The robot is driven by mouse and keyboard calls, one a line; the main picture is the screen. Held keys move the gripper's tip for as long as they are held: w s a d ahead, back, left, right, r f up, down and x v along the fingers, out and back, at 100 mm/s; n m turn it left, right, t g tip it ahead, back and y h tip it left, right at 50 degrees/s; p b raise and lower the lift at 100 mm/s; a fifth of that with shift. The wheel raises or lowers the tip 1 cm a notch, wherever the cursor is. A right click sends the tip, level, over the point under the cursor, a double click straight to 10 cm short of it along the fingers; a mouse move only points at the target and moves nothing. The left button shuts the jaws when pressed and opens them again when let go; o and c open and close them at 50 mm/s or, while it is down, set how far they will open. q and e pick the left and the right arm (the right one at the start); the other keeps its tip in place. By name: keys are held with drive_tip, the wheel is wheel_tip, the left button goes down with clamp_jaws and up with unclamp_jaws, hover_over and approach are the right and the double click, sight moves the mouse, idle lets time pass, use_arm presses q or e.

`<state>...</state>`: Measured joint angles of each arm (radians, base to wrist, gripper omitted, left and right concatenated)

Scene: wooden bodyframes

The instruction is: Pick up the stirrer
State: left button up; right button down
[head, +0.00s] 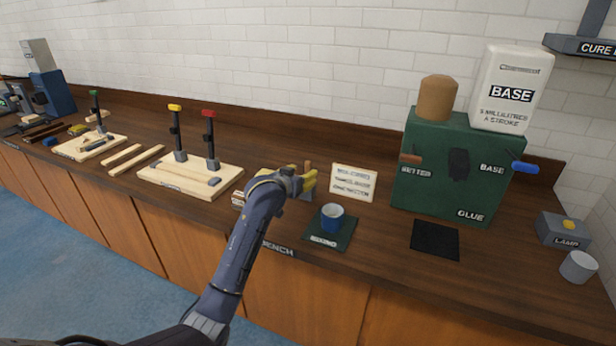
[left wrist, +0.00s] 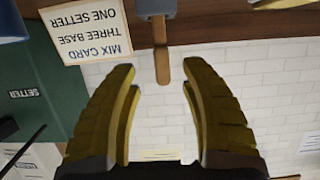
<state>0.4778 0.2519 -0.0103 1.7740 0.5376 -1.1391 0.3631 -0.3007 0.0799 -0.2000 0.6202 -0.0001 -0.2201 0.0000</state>
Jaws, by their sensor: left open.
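A stirrer (left wrist: 162,58) with a wooden-brown handle stands in a grey holder (left wrist: 155,7) in the left wrist view, which shows the scene upside down. In the head view the stirrer's brown top (head: 307,167) peeks out behind my left gripper (head: 307,180), and the rest is mostly hidden. My left gripper is open, with its yellow fingers (left wrist: 159,77) spread on either side of the handle's end in the picture. I see no contact; how deep the handle sits between the fingers is unclear. My right gripper is not in view.
A blue cup (head: 332,217) stands on a dark mat (head: 318,240) just right of the gripper. A mix card (head: 353,183) stands behind it. A green dispenser box (head: 440,195) is farther right. A wooden clamp board (head: 190,184) lies to the left.

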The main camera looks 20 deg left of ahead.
sight(307, 171)
use_arm(q)
drive_tip(key=shift+x, duration=2.8)
drive_tip(key=shift+a, duration=0.15)
drive_tip(key=shift+c, duration=0.4)
clamp_jaws()
